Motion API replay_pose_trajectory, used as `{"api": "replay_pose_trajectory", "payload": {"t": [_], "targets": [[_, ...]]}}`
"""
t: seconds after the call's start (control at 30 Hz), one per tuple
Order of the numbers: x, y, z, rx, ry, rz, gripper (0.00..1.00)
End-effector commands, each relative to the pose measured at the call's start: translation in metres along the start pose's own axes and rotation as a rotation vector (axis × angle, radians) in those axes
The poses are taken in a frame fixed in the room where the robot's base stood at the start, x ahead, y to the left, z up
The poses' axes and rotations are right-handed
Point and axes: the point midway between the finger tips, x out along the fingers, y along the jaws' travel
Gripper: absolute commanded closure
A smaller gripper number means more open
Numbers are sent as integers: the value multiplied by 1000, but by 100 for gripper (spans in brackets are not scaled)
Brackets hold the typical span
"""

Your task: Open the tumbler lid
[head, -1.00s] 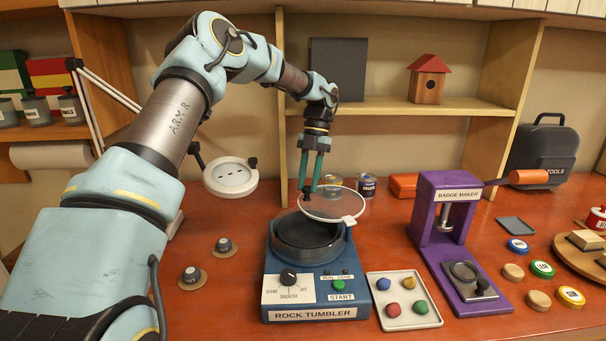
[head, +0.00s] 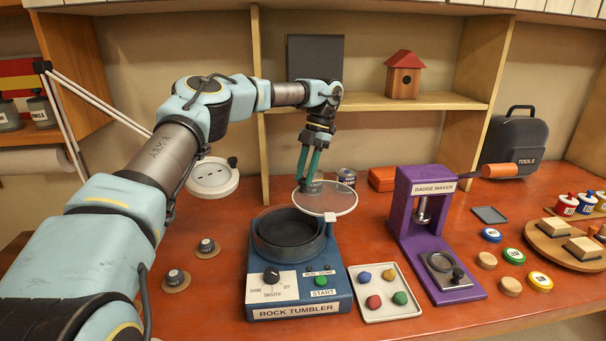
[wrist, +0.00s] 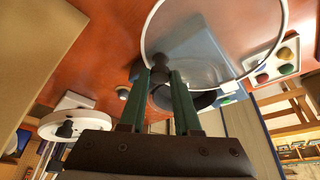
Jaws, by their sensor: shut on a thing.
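The rock tumbler (head: 300,290) is a blue box on the bench with a round dark drum (head: 290,238) whose mouth is largely uncovered. Its clear round lid (head: 335,200), with a pale rim and a white tab, is above the drum's back right. My gripper (head: 308,188) is shut on a dark knob near the lid's left edge. In the wrist view the knob (wrist: 160,66) is at my fingertips, and the lid (wrist: 215,35) spreads up and right. I cannot tell whether the lid is still joined to the tumbler.
A tray (head: 385,312) of coloured stones is right of the tumbler, then the purple badge maker (head: 432,235). A round white lamp head (head: 213,178) and a shelf post (head: 262,110) stand near my arm.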

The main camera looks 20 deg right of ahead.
Motion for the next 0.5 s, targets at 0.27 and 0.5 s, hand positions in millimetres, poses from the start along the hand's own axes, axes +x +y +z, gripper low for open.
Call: {"api": "replay_pose_trajectory", "payload": {"t": [0.27,0.5], "targets": [[1,1,0,2,1,3,100],[1,0,0,2,1,2,56]]}}
